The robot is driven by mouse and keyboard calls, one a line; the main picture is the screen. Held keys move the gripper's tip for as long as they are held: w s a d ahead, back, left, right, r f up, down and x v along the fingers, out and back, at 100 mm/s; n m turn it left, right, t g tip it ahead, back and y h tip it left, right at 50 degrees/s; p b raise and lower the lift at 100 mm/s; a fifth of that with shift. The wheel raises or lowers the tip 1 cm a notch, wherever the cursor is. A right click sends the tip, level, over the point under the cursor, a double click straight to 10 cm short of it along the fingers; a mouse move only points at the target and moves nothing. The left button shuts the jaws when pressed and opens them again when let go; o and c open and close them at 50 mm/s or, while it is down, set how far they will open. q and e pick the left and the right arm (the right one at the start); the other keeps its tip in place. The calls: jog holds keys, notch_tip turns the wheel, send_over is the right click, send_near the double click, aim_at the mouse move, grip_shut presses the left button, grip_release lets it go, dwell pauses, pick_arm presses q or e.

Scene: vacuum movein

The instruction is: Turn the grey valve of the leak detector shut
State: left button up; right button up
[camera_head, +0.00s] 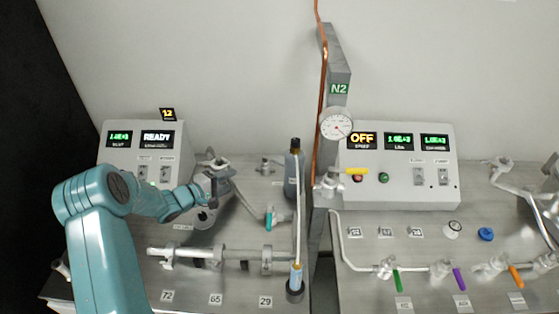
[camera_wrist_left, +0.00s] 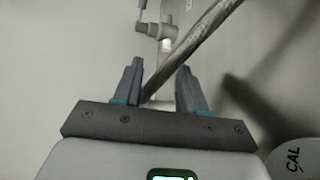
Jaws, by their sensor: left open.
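The leak detector box (camera_head: 118,153) stands at the back left in the head view, its display reading READY. My left gripper (camera_head: 214,190) is in front of it to the right, close to a grey metal fitting (camera_head: 212,161) that looks like the grey valve; the gripper partly hides it. In the left wrist view the left gripper (camera_wrist_left: 160,76) is open, with its two fingers apart. A grey hose (camera_wrist_left: 205,38) runs diagonally past the fingers. A grey fitting with a stub (camera_wrist_left: 153,33) lies beyond the fingertips. I cannot tell whether anything touches the fingers.
A copper pipe and N2 post (camera_head: 338,75) with a gauge (camera_head: 336,124) stand mid-bench. A dark bottle (camera_head: 294,172) and a teal-handled valve (camera_head: 269,217) are right of my gripper. A horizontal metal pipe (camera_head: 215,254) lies in front. A second control box (camera_head: 400,185) is at right.

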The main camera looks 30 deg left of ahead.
pick_arm(q)
jog(key=shift+s, duration=0.1)
jog(key=b+v, duration=0.2)
jog(key=v, duration=1.4)
jog(key=shift+r, duration=0.15)
